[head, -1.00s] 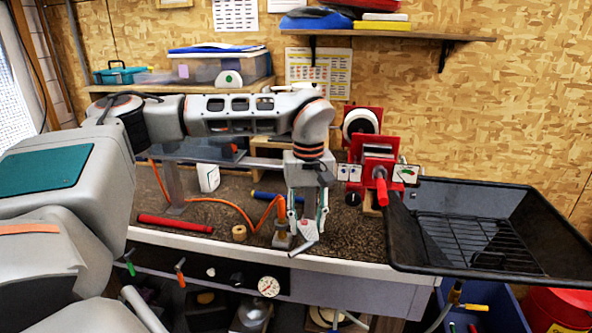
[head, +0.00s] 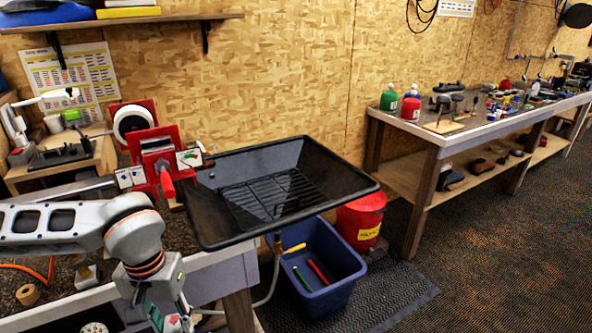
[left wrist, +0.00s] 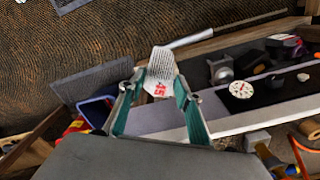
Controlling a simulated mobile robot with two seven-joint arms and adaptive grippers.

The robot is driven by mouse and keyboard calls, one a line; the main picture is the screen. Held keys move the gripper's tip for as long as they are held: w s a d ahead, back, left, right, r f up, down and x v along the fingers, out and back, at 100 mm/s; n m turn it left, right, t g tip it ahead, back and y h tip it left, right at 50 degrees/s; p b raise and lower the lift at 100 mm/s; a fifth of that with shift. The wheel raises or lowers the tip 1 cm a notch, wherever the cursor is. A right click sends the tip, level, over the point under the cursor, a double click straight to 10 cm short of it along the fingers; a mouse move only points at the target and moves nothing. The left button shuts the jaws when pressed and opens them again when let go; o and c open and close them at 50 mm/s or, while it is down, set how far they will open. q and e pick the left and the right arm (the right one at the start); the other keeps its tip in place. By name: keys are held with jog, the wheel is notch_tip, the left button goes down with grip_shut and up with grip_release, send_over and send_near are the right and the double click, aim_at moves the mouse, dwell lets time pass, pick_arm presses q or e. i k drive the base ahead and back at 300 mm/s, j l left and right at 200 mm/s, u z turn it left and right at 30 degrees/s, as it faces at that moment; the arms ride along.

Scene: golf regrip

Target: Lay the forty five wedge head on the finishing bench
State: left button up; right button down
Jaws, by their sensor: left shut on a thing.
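A pale wedge head (left wrist: 160,72) with red marks sits between the teal fingers of my left gripper (left wrist: 158,92) in the left wrist view. The gripper is shut on it, with the face of the head showing. In the head view my left gripper (head: 165,318) is at the bottom edge, partly cut off, in front of the near workbench. The red-marked head (head: 176,323) shows only in part there. A long bench (head: 436,150) stands apart at the right, far from the gripper; no sign names it as the finishing bench. My right gripper is out of view.
A black tray (head: 200,228) with a wire rack juts from the near workbench beside a red machine (head: 157,146). A blue bin (head: 345,278) and a red can (head: 361,222) stand below. Bottles (head: 410,107) and small items crowd parts of the long bench. Open floor lies at right.

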aim_at(479, 110)
jog(key=i+l+z, duration=0.45)
jog(key=l, duration=0.15)
jog(key=i+l+z, duration=0.85)
jog(key=i, duration=0.15)
jog(key=i+l+z, duration=0.1)
jog(key=i+z, duration=0.35)
jog(key=i, duration=1.35)
jog(key=i+l+u, duration=0.15)
jog(key=i+u, duration=0.2)
jog(key=i, duration=0.15)
jog(key=i+l+u, duration=0.35)
jog(key=i, duration=0.15)
jog(key=i+l+u, duration=0.25)
jog(key=u, duration=0.2)
jog(key=i+l+u, duration=0.65)
jog(key=l+u, duration=0.3)
jog(key=i+j, duration=0.05)
